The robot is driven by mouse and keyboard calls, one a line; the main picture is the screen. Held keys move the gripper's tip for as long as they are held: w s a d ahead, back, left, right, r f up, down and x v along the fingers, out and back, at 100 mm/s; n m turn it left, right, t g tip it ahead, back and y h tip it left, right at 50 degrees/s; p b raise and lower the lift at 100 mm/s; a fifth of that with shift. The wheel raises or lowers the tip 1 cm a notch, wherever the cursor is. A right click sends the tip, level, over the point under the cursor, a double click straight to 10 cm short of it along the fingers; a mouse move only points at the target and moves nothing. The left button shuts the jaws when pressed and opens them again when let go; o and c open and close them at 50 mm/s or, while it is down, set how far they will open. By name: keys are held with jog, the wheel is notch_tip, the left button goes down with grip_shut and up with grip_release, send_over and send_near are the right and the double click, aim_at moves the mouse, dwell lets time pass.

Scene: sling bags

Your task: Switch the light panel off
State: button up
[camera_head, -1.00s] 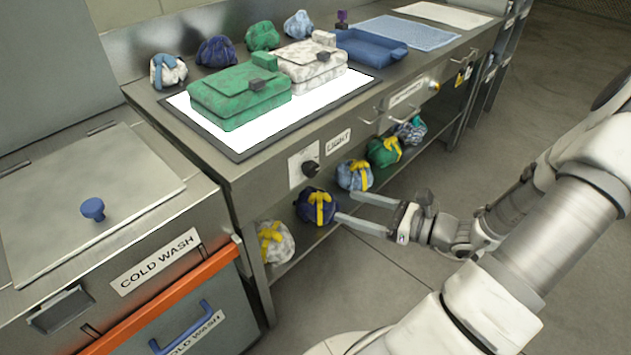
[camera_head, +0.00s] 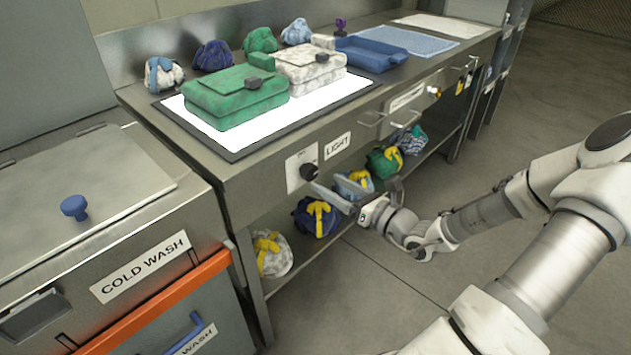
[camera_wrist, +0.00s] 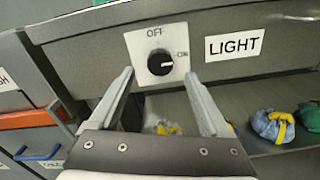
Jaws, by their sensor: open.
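The light panel (camera_head: 268,128) glows white in the worktop, with a green bag (camera_head: 232,97) and a white patterned bag (camera_head: 308,66) on it. Its black knob (camera_head: 309,172) sits on a white plate on the bench front, beside the LIGHT label (camera_head: 337,145). In the wrist view the knob (camera_wrist: 160,62) has its white mark pointing right, toward ON; OFF is printed above. My gripper (camera_head: 355,190) is open and empty, just in front of and slightly below the knob. In the wrist view its fingers (camera_wrist: 158,85) spread to either side, with the knob beyond and between their tips.
Several tied bundles with yellow straps, such as a dark blue one (camera_head: 316,217), lie on the shelf below the knob. A drawer handle (camera_head: 371,118) sticks out to the right. The COLD WASH unit (camera_head: 140,268) stands at left. The floor in front is clear.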

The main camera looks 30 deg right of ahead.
aim_at(313, 174)
jog(key=shift+b+x, duration=0.7)
jog(key=shift+x, duration=2.05)
grip_shut()
